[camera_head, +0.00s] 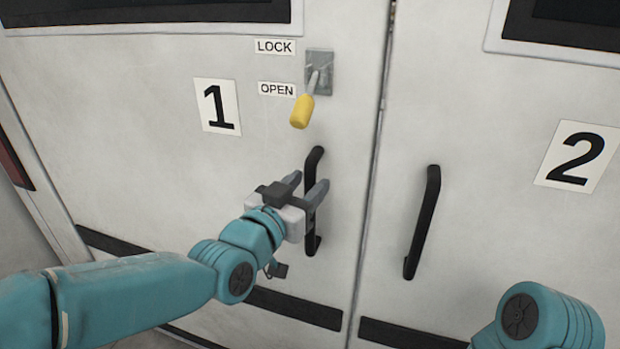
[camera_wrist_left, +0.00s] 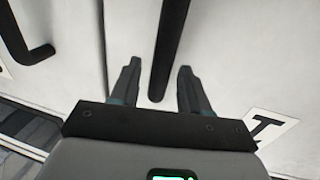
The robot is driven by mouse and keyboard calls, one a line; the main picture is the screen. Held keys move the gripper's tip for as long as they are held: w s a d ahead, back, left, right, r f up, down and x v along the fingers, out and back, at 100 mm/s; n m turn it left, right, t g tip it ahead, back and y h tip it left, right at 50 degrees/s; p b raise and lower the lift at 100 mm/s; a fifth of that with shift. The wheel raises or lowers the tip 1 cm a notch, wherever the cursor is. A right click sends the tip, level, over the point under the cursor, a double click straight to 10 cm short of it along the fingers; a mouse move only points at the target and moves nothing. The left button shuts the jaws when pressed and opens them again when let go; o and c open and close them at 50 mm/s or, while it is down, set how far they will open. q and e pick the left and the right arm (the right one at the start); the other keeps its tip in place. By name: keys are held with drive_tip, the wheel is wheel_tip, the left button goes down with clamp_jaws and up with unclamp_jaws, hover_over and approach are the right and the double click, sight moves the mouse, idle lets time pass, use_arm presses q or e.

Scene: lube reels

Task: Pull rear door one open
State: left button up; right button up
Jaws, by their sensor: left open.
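Rear door one (camera_head: 150,140) is a white panel marked with a black 1 (camera_head: 218,106). Its black bar handle (camera_head: 312,164) stands upright near the door's right edge, and the door looks closed. My left gripper (camera_head: 304,187) is open at this handle, with a finger on either side of the bar in the head view. In the left wrist view the handle (camera_wrist_left: 168,50) runs between the two spread fingers (camera_wrist_left: 157,85), with gaps on both sides. My right gripper is out of view; only part of my right arm shows at lower right.
A yellow-tipped lever (camera_head: 302,111) above the handle points down beside the OPEN label (camera_head: 276,89), below the LOCK label (camera_head: 275,47). Door 2 (camera_head: 500,120) with its own black handle (camera_head: 422,222) is to the right, across a vertical seam.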

use_arm(q)
drive_tip(key=shift+x, duration=0.85)
clamp_jaws()
drive_tip(key=shift+s, duration=0.1)
